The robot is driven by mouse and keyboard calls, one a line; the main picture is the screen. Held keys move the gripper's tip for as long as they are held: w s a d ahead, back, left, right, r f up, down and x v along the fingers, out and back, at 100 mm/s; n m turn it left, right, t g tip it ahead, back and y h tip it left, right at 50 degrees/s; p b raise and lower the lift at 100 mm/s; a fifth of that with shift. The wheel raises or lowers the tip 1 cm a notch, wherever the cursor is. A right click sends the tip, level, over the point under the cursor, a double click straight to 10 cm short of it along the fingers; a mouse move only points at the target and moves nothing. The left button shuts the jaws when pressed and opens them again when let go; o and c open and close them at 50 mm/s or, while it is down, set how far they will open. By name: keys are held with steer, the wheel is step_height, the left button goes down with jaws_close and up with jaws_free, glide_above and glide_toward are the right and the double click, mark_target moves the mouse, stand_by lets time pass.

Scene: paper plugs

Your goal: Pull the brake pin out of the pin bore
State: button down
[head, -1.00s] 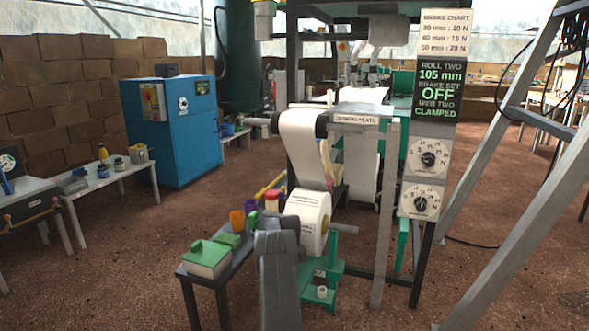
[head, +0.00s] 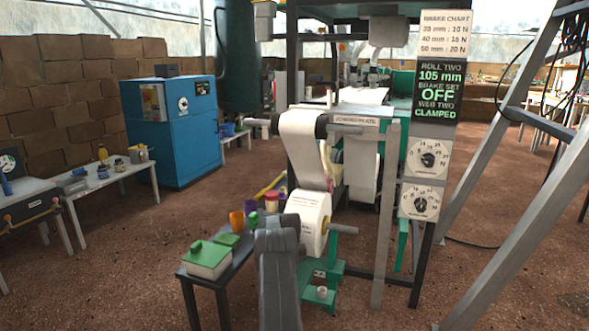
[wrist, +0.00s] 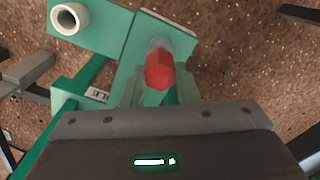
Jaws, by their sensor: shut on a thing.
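The brake pin shows a red head (wrist: 158,72) in the wrist view, with a short grey part just beyond it against a green plate (wrist: 150,30). My gripper (wrist: 159,85) is shut on the pin, one finger on each side of the red head. The pin bore is hidden behind the pin, and I cannot tell how deep the pin sits. In the head view my own arm hides the gripper and the pin.
A white ring-shaped socket (wrist: 69,18) stands on the green bracket beside the pin; it also shows in the head view (head: 322,292). The paper roll (head: 309,217) and its shaft are close above. A side table (head: 222,280) with a green-topped box stands left.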

steer(key=shift+r+p, duration=0.45)
steer(key=shift+r, duration=0.85)
steer(key=shift+r, duration=0.1)
steer(key=shift+r+p, duration=0.8)
steer(key=shift+r, duration=0.6)
